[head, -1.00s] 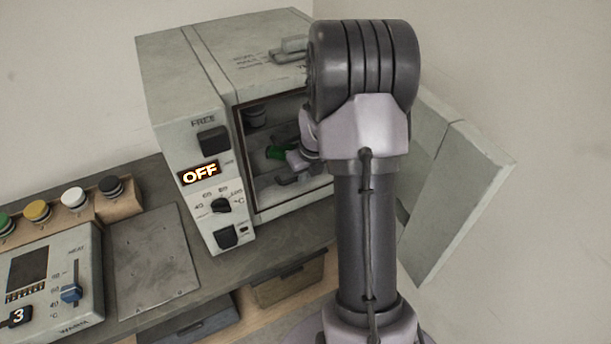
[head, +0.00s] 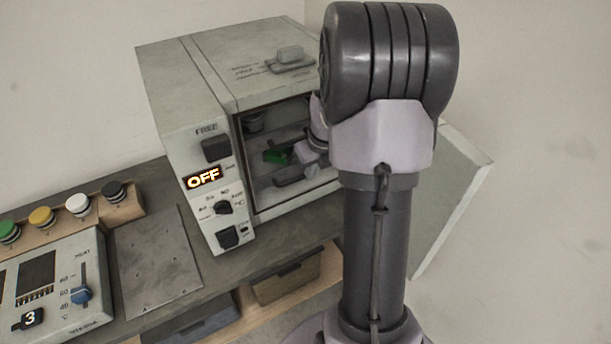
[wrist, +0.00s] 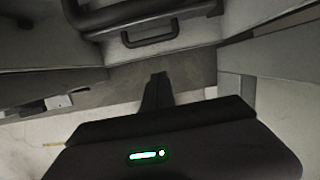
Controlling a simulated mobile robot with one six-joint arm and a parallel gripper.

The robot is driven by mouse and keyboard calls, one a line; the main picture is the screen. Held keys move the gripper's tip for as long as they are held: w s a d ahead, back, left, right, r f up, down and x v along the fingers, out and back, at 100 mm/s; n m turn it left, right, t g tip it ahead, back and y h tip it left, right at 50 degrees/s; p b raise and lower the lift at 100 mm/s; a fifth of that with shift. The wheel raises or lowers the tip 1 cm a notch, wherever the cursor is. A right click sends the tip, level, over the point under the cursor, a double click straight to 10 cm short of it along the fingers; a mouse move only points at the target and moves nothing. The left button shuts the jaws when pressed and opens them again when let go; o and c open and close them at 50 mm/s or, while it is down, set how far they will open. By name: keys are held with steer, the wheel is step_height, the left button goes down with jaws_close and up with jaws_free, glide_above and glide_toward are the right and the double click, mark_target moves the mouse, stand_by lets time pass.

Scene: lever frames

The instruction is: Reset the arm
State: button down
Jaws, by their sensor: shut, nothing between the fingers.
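My arm stands in front of the right side of the grey oven (head: 190,85) and hides part of its opening. In the head view, my wrist reaches across the opening, and my fingers cannot be made out there. A small green part shows beside my wrist; I cannot tell what it belongs to. In the wrist view, my gripper (wrist: 158,80) has its dark fingers together with nothing between them. A green light glows on the gripper body.
The oven door (head: 455,200) stands open at the right, behind my arm. The oven display (head: 203,177) reads OFF. A control panel (head: 60,285) with a blue slider, a metal plate (head: 155,260) and several coloured buttons lie left. Drawers (head: 287,278) sit below the bench.

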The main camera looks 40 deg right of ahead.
steer(key=s+a+r+n+t+b, duration=0.1)
steer(key=s+a+r+n+b, duration=0.1)
steer(key=a+r+n, duration=0.55)
steer(key=s+a+r+n+b, duration=0.15)
steer(key=a+r+n, duration=0.25)
steer(key=a+n, duration=0.65)
steer(key=s+a+n+t+y+b, duration=0.1)
steer(key=s+a+n+y+b, duration=0.1)
steer(key=s+a+n, duration=1.1)
steer(key=a+n, duration=0.2)
steer(key=n, duration=0.1)
steer(key=shift+s+r+y, duration=0.2)
steer(key=shift+s+y, duration=0.1)
steer(key=shift+r, duration=0.1)
